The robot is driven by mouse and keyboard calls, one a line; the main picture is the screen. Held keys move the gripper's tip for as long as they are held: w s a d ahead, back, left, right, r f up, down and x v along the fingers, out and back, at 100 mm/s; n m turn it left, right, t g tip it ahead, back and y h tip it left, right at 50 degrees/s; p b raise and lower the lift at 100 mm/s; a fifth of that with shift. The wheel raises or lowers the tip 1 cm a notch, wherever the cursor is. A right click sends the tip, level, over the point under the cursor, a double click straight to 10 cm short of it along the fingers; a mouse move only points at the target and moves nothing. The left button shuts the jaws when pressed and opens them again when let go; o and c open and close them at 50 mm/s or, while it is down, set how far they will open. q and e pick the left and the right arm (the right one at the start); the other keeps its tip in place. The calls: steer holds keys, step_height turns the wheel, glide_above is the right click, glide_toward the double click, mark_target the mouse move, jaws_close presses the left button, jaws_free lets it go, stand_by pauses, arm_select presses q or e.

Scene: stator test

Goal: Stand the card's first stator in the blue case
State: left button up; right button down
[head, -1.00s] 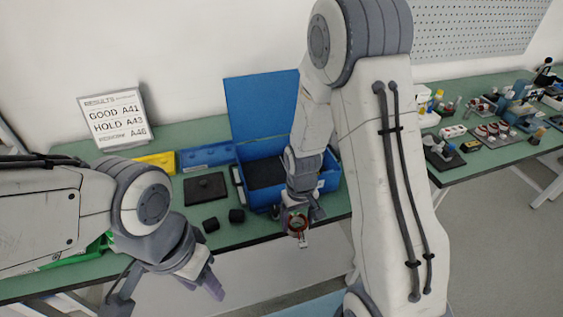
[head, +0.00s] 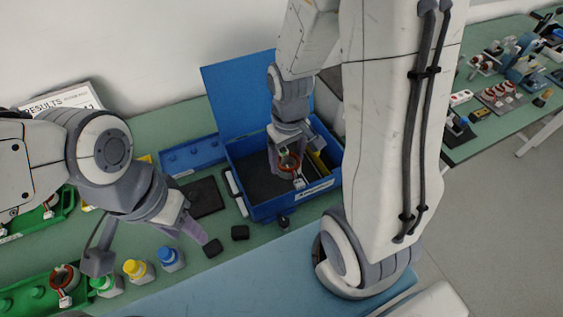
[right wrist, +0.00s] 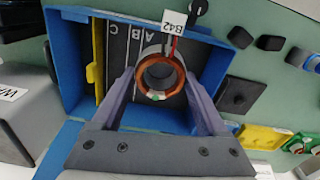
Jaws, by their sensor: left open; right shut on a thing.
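The blue case (head: 268,210) stands open with its lid tilted up behind it. In the right wrist view the case (right wrist: 65,60) shows a dark floor with lanes lettered A, B and C, and a yellow divider. My right gripper (head: 286,162) is shut on a copper-wound stator (right wrist: 160,75), inside or just over the case; whether the stator touches the floor I cannot tell. Its white tag (right wrist: 174,30) seems to read B42. My left gripper (head: 150,245) is open and empty over the table at left. The results card (head: 60,100) is partly hidden by my left arm.
Green trays with stators (head: 62,280) lie at the left. A dark plate (head: 205,197) and small black blocks (head: 240,233) lie left of the case. Another bench stands at right.

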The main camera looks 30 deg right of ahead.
steer(key=w+b, duration=0.1)
steer(key=b, duration=0.1)
steer(key=w+d+b, duration=0.1)
steer(key=b, duration=0.1)
steer(key=shift+d+f+t, duration=0.2)
steer(key=shift+f+t, duration=0.1)
steer(key=shift+f, duration=0.05)
steer(key=w+a+f, duration=0.4)
steer(key=w+a, duration=0.1)
steer(key=w+a+f+p, duration=0.1)
steer(key=w+a+f, duration=0.1)
steer(key=w+a, duration=0.1)
steer(key=shift+a+f, duration=0.2)
steer(key=f, duration=0.3)
steer(key=shift+s+f, duration=0.3)
steer(key=shift+s, duration=0.05)
steer(key=shift+w+f, duration=0.15)
steer(key=shift+f, duration=0.15)
steer(key=shift+w+f, duration=0.2)
steer(key=shift+w, duration=0.15)
steer(key=shift+s+r, duration=0.15)
steer(key=shift+r, duration=0.05)
steer(key=shift+f, duration=0.1)
steer(key=shift+c, duration=0.9)
jaws_free()
